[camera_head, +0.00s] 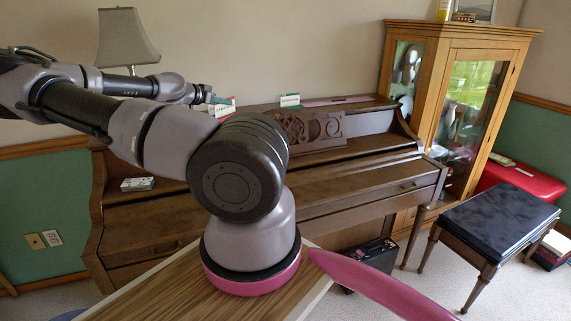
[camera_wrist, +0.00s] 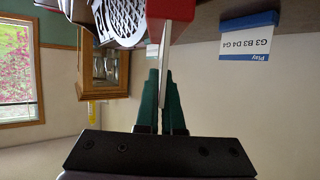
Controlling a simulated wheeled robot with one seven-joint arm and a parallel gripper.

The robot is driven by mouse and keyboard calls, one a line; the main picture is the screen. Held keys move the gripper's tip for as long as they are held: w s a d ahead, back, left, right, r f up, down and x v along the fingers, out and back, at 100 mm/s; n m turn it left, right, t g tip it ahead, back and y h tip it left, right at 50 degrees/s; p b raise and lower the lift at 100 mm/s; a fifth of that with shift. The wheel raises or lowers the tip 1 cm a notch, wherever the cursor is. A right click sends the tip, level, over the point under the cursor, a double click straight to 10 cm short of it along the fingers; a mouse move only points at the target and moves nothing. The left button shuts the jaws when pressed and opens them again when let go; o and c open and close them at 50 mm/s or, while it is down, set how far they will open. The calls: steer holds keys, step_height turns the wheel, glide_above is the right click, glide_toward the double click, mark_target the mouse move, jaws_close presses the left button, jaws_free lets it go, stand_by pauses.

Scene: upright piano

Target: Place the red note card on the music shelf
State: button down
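The red note card (camera_wrist: 170,14), with a red top and white face, is between the teal fingers of my gripper (camera_wrist: 162,85) in the wrist view. The fingers are close together on its white part. In the head view the card (camera_head: 224,106) is beside my gripper (camera_head: 208,98), above the left part of the piano top. The carved music shelf (camera_head: 308,131) stands at the middle of the upright piano (camera_head: 345,181), to the right of the card. My arm hides part of the piano.
A blue-topped card (camera_wrist: 248,40) reading "G3 B3 D4 G4" shows in the wrist view. A lamp (camera_head: 126,40) is behind my arm. A glass cabinet (camera_head: 455,110) and a black bench (camera_head: 498,222) are at right.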

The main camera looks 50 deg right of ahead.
steer(key=w+a+f+n+t+y, duration=0.2)
steer(key=a+f+n+t+y, duration=0.1)
steer(key=a, duration=0.8)
steer(key=w+a+f+n+t+y, duration=0.3)
steer(key=a+n, duration=0.5)
steer(key=a, duration=0.4)
steer(key=w+a+f+n+t+y, duration=0.2)
steer(key=a+f+n+t+y, duration=0.2)
steer(key=a, duration=0.8)
steer(key=n+t+y, duration=0.2)
steer(key=y, duration=0.1)
steer(key=shift+w+a+f, duration=0.2)
steer(key=shift+w+f, duration=0.05)
steer(key=shift+f, duration=0.1)
steer(key=shift+w+r, duration=0.1)
steer(key=shift+r, duration=0.15)
